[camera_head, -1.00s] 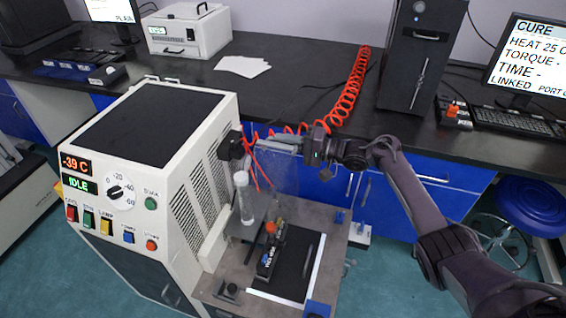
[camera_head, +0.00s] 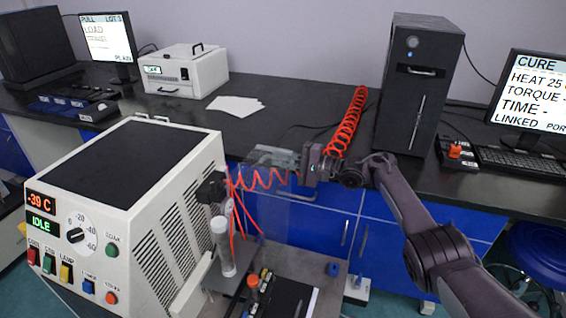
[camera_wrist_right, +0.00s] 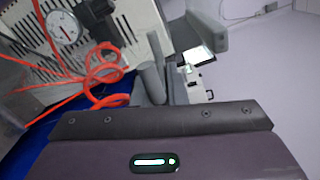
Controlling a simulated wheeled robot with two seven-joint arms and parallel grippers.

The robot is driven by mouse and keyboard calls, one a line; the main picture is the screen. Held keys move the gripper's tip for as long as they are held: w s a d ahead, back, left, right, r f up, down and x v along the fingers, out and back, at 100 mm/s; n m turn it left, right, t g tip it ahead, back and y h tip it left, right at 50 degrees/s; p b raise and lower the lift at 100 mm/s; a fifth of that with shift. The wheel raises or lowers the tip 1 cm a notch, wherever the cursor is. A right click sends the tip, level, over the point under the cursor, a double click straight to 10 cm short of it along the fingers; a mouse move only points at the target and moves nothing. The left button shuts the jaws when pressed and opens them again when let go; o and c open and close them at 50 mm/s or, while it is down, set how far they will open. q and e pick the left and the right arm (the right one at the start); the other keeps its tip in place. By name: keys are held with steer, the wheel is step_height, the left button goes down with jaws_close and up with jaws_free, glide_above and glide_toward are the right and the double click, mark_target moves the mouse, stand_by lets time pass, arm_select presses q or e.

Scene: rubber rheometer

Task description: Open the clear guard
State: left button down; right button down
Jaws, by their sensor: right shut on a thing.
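The clear guard (camera_head: 268,207) is a faint see-through panel at the right side of the white test machine (camera_head: 150,190) in the head view. Its outline is hard to make out against the blue cabinets. My right gripper (camera_head: 270,158) reaches in from the right, above the machine's grey work plate, with its fingers pointing left. It is shut on the guard near its upper part; the exact contact is unclear. In the wrist view a grey bar (camera_wrist_right: 152,82) stands just beyond the gripper body. My left gripper is not in view.
A red coiled hose (camera_head: 345,125) runs close behind and under the right gripper. A clear cylinder (camera_head: 222,247) stands on the work plate.

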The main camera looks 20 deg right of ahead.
steer(key=shift+r, duration=0.15)
steer(key=c, duration=1.5)
jaws_free()
